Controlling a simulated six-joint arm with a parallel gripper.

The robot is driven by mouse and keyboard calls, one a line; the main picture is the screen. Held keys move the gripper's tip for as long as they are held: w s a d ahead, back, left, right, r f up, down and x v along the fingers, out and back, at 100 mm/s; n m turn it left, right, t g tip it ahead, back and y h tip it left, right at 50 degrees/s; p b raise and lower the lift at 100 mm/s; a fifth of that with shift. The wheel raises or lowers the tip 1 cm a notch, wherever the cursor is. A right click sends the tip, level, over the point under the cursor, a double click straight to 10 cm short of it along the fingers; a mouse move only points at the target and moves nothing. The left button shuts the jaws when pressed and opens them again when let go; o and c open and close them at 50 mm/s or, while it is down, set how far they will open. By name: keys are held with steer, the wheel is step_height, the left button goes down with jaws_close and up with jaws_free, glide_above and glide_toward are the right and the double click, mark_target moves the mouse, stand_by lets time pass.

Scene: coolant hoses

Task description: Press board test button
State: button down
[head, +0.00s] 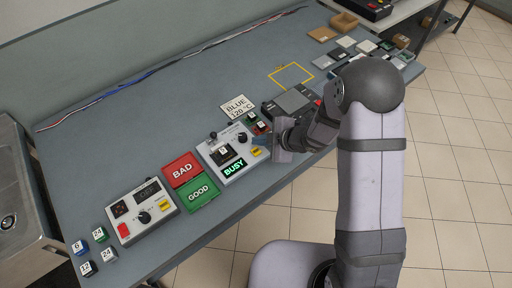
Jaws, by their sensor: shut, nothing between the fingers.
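A light-grey test unit (217,163) sits on the bench with a lit green "BUSY" display (233,168). On its top are a dark block with a white label (222,152), a small lever (213,135), a black knob (242,137) and a yellow label (257,152). My gripper (264,141) is shut and empty, at the right edge of this unit, pointing left. I cannot tell whether it touches the unit. No test button can be clearly made out; my gripper hides part of the unit's right side.
Red "BAD" (182,169) and green "GOOD" (198,193) plates lie left of the unit, then a second control box (142,211) and several numbered blocks. A "BLUE 120 °C" card (237,107) and a dark device (291,101) lie behind. The yellow-outlined square (291,75) is empty.

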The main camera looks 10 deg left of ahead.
steer(key=shift+r+p, duration=0.8)
steer(key=shift+r, duration=0.45)
